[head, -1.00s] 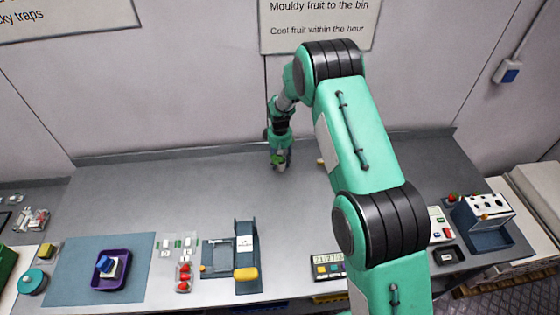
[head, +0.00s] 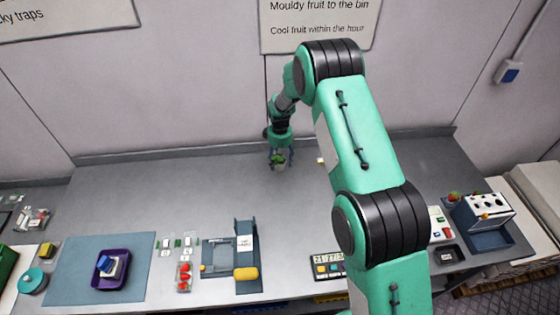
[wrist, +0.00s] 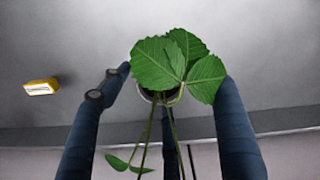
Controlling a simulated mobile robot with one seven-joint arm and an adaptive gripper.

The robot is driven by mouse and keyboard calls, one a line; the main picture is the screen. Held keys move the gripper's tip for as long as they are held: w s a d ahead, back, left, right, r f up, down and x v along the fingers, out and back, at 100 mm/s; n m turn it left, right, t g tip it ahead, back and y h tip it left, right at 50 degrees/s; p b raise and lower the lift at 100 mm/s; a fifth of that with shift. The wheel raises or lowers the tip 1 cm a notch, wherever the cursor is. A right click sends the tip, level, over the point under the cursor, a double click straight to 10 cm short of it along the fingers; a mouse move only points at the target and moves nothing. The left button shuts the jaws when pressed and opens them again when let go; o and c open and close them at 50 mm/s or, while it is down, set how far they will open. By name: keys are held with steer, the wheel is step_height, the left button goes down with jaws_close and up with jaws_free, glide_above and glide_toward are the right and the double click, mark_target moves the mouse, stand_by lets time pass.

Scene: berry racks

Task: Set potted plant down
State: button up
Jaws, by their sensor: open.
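The potted plant (head: 280,162) stands upright at the back of the grey bench in the head view, small and partly hidden by my fingers. In the wrist view the plant (wrist: 178,66) shows broad green leaves over a small round pot, with long stems running toward the camera. My gripper (head: 279,154) points down right above the plant. In the wrist view its dark blue fingers (wrist: 170,90) are spread wide on either side of the plant, with a gap to the pot. The pot is mostly covered by leaves.
A small yellow block (wrist: 41,87) lies on the bench near the plant. At the front are a purple tray (head: 128,256) on a blue mat (head: 70,270), a punnet of red berries (head: 184,277) and a blue-grey scale stand (head: 245,285).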

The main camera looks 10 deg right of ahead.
step_height(320, 180, up, 12)
steer(key=shift+b, duration=0.35)
stand_by(0.4)
stand_by(0.6)
step_height(320, 180, up, 16)
steer(key=m+t, duration=0.1)
glide_above(280, 160)
steer(key=s+d, duration=0.3)
steer(key=s, duration=0.4)
steer(key=s+d+r+m+t, duration=0.2)
steer(key=s+d+r, duration=0.2)
steer(key=s+r, duration=0.95)
steer(key=s+d+r+m+t, duration=0.1)
steer(key=s+d+r+m, duration=0.1)
steer(key=s, duration=1.3)
steer(key=s+d+r+m+t, duration=0.1)
steer(key=s+r, duration=0.3)
steer(key=s, duration=1.1)
steer(key=shift+d+m+t, duration=0.4)
steer(key=shift+d+m, duration=0.15)
steer(key=shift+m, duration=0.05)
